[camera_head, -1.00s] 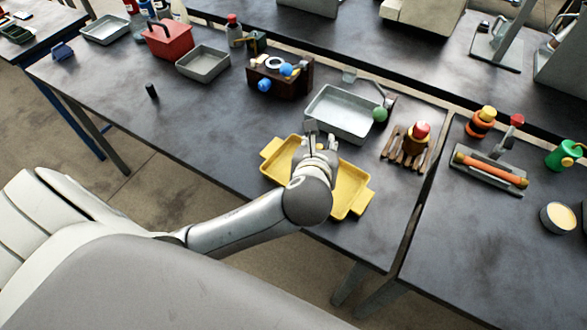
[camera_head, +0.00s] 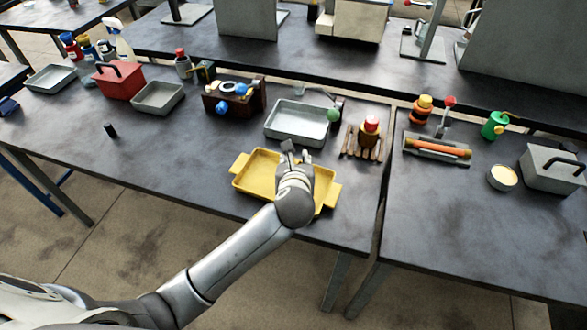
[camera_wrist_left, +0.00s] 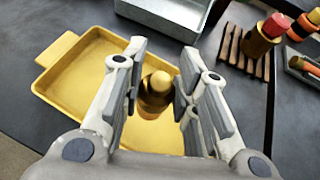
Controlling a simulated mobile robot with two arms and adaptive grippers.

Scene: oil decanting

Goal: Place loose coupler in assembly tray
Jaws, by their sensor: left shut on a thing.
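The yellow tray (camera_head: 248,172) with two end handles lies near the front edge of the table. It also shows in the left wrist view (camera_wrist_left: 75,80). My left gripper (camera_head: 293,156) is over the tray and pointed down into it. In the left wrist view, a small brass-coloured cylindrical piece, which looks like the coupler (camera_wrist_left: 156,87), is between the fingers, and the gripper is shut on it. In the head view the hand hides the piece. My right gripper is not in view.
A grey metal tray (camera_head: 292,136) stands just behind the yellow one. A wooden rack with a red-topped bottle (camera_head: 369,130) is to its right. A dark small cylinder (camera_head: 110,131) stands alone at the left. The table between is clear.

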